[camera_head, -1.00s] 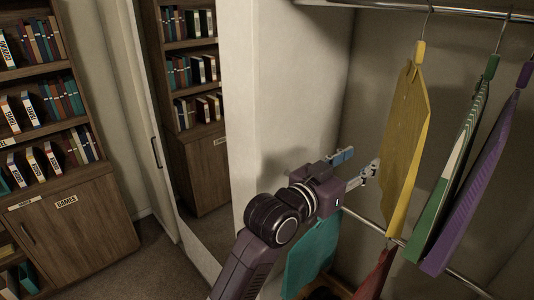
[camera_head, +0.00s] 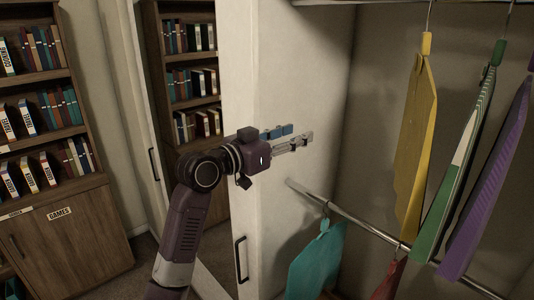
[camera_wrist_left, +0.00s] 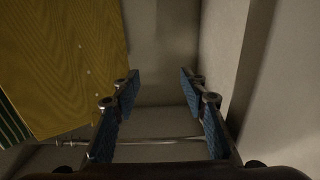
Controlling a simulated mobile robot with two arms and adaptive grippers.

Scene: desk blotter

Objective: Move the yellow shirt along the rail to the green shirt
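The yellow shirt (camera_head: 415,130) hangs from a hook on the upper rail, which is mostly out of the picture in the head view. The green shirt (camera_head: 462,155), green with white and striped parts, hangs just right of it with a small gap between them at the top. My left gripper (camera_head: 295,138) is open and empty, left of the yellow shirt and apart from it. In the left wrist view the open fingers (camera_wrist_left: 157,88) have nothing between them, and the yellow shirt (camera_wrist_left: 65,60) fills the upper left. My right gripper is not in view.
A purple shirt (camera_head: 490,180) hangs right of the green one. A lower rail (camera_head: 350,219) carries a teal garment (camera_head: 315,262) and a dark red one (camera_head: 388,281). The closet's side wall (camera_head: 290,80) stands behind my left gripper. A bookcase (camera_head: 60,215) is at far left.

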